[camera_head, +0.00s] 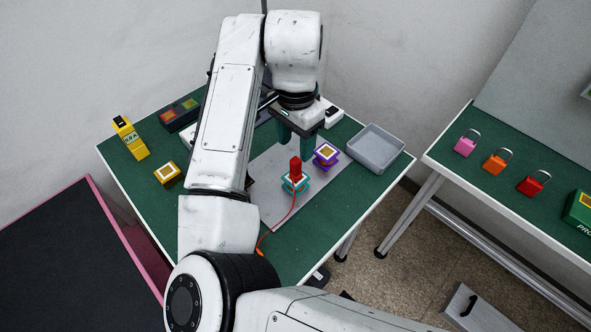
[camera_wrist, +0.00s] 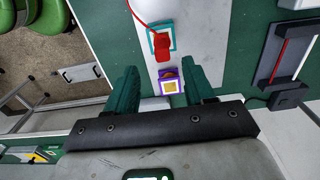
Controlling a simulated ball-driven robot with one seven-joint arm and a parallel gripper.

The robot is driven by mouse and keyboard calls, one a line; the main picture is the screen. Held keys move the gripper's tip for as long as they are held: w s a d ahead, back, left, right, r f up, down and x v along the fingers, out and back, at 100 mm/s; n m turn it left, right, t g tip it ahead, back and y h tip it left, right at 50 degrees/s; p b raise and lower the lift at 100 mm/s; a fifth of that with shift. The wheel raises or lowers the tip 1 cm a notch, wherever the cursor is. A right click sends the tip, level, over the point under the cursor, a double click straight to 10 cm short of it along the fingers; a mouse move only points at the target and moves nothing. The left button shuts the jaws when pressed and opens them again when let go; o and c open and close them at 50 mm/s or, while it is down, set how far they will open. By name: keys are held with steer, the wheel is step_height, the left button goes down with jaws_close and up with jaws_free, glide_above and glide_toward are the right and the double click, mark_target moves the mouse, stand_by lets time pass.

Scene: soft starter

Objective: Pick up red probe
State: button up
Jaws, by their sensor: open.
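The red probe (camera_head: 296,167) stands upright in a teal holder (camera_head: 292,185) on a grey plate (camera_head: 267,203) on the green table. A red cable runs from it toward the table's front edge. In the wrist view the probe (camera_wrist: 164,46) shows beyond my fingertips, over the teal holder (camera_wrist: 153,49). My gripper (camera_head: 297,153) is open, its dark green fingers pointing down behind the probe in the head view. It also shows in the wrist view (camera_wrist: 161,72), with the purple holder (camera_wrist: 163,76) seen between its fingers. The gripper does not hold the probe.
The purple holder (camera_head: 318,157) stands close behind and right of the probe. A grey tray (camera_head: 375,148) is at the table's right. A yellow device (camera_head: 131,139) and yellow block (camera_head: 168,174) are at left. Several padlocks (camera_head: 533,183) lie on another table at right.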

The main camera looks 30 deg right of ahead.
mark_target(296, 160)
steer(key=shift+w+f+p, duration=0.15)
steer(key=shift+f+p, duration=0.5)
steer(key=shift+f, duration=2.9)
steer(key=shift+d, duration=0.1)
jaws_close()
